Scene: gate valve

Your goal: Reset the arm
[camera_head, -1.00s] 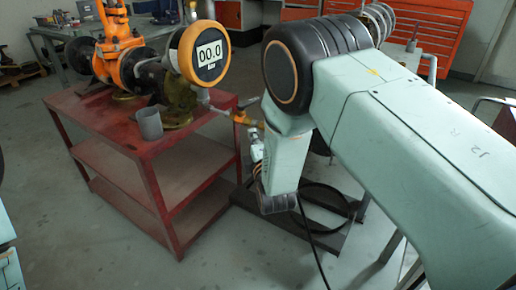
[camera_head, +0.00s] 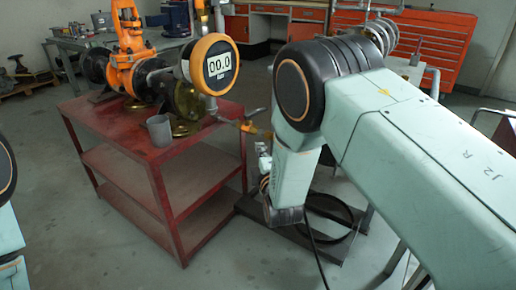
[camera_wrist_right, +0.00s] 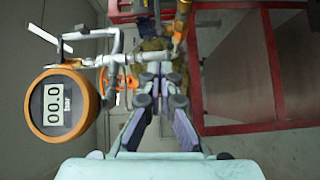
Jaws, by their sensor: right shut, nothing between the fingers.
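My right gripper (camera_head: 262,148) shows small beyond my right forearm in the head view, to the right of the red table. In the wrist view the right gripper (camera_wrist_right: 160,70) is shut, with its fingers together and nothing held. The orange gate valve (camera_head: 127,50) stands on the red table. A round orange pressure gauge (camera_head: 219,65) reads 00.0 and also shows in the wrist view (camera_wrist_right: 57,104). In the wrist view, pipework (camera_wrist_right: 120,60) lies close to the fingertips; I cannot tell if they touch. My left gripper is out of view.
The red table (camera_head: 165,160) carries the valve, pipework and a grey cup (camera_head: 159,130). A dark frame with a ring (camera_head: 325,215) lies on the floor right of it. Orange tool cabinets (camera_head: 420,40) stand behind.

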